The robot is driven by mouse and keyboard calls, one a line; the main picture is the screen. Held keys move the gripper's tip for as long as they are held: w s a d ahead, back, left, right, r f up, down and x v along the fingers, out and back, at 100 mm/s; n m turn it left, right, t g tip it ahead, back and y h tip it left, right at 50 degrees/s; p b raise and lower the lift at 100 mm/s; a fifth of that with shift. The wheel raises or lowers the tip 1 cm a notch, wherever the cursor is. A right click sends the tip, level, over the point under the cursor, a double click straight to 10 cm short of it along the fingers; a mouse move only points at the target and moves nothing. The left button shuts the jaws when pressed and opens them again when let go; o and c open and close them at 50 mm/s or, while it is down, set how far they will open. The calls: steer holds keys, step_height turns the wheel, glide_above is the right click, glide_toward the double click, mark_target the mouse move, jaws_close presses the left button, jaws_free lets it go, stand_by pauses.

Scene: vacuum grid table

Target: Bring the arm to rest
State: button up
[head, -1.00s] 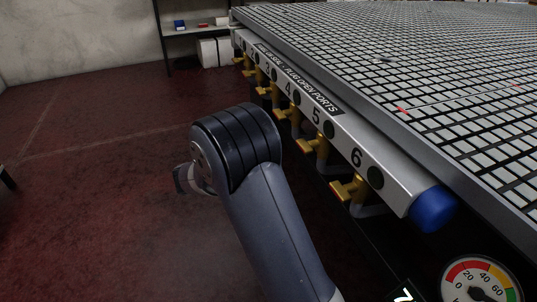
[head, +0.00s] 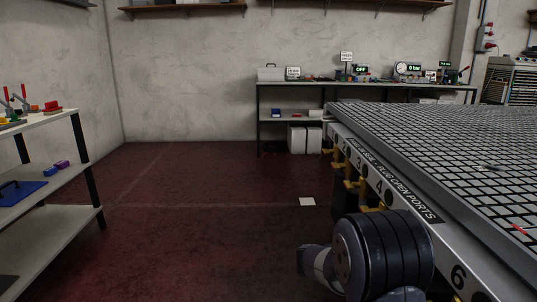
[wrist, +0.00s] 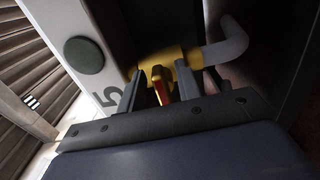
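My gripper (wrist: 170,92) shows in the wrist view, its two dark fingers apart on either side of the yellow valve handle (wrist: 184,80) by the number 5. A red part shows beside that handle. I cannot tell whether a finger touches the handle. My arm's dark rounded joint (head: 385,255) is at the lower right of the head view, beside the vacuum table's port rail. The gripper's fingers are hidden in that view.
The vacuum grid table (head: 440,135) fills the right side, with several yellow valves under its numbered rail (head: 405,197). A shelf unit (head: 62,127) stands at left, a workbench (head: 300,84) at the back. The red floor between is mostly clear, with a white square (head: 307,201) on it.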

steer(key=shift+f+b, duration=0.15)
steer(key=shift+b, duration=0.15)
steer(key=shift+a, duration=0.25)
steer(key=a+p, duration=0.3)
steer(key=a, duration=0.7)
steer(key=d+b, duration=0.3)
steer(key=d, duration=0.7)
steer(key=shift+d, duration=0.4)
steer(key=shift+a+r+p, duration=0.15)
steer(key=shift+r+p, duration=0.25)
steer(key=shift+p, duration=0.3)
steer(key=n+p, duration=0.3)
steer(key=shift+r, duration=0.15)
steer(key=shift+w+n+p, duration=0.1)
steer(key=shift+n+p, duration=1)
steer(key=shift+p, duration=0.2)
